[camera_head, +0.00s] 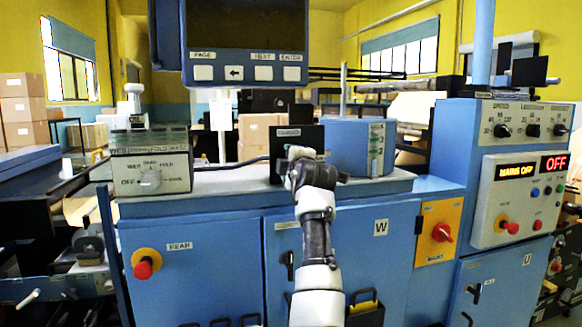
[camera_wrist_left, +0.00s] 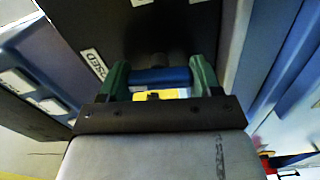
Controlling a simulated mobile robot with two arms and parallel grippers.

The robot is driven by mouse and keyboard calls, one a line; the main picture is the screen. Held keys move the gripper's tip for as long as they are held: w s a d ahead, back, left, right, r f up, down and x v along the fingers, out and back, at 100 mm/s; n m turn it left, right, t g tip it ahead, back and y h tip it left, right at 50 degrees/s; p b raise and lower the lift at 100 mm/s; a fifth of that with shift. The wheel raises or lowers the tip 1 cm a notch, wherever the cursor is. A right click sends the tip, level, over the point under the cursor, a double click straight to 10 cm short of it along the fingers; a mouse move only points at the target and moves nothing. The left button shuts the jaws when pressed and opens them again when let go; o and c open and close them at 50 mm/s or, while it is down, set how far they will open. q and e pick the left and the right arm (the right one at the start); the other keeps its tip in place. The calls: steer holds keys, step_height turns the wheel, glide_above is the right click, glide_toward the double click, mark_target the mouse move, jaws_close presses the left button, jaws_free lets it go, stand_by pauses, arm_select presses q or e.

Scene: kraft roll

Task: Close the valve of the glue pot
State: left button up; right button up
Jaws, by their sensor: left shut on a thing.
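The glue pot appears to be the blue box (camera_head: 345,146) on the grey ledge, with a black plate (camera_head: 313,137) on its left. In the left wrist view the black plate (camera_wrist_left: 130,25) carries a white label (camera_wrist_left: 93,64), partly readable as "OSED". My left gripper (camera_head: 297,156) is in front of the black plate and hides the valve in the head view. In the wrist view my left gripper (camera_wrist_left: 163,79) has its green fingers at both ends of the blue valve handle (camera_wrist_left: 160,76), which lies roughly crosswise. My right gripper is not in view.
A grey switch box (camera_head: 150,163) stands left on the ledge (camera_head: 230,183). A display (camera_head: 245,40) hangs above. Blue cabinets with a rear red knob (camera_head: 143,269) and another red knob (camera_head: 442,232) are below. A control console (camera_head: 512,180) stands at right.

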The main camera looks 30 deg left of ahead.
arm_select(q)
steer(key=shift+f+n, duration=0.1)
steer(key=shift+n, duration=0.5)
steer(key=o, duration=0.9)
steer(key=shift+n, duration=0.3)
steer(key=shift+d, duration=0.1)
steer(key=b+v, duration=0.2)
steer(key=v, duration=0.8)
steer(key=shift+s+d+b, duration=0.2)
steer(key=shift+s+b, duration=0.15)
steer(key=shift+b, duration=0.05)
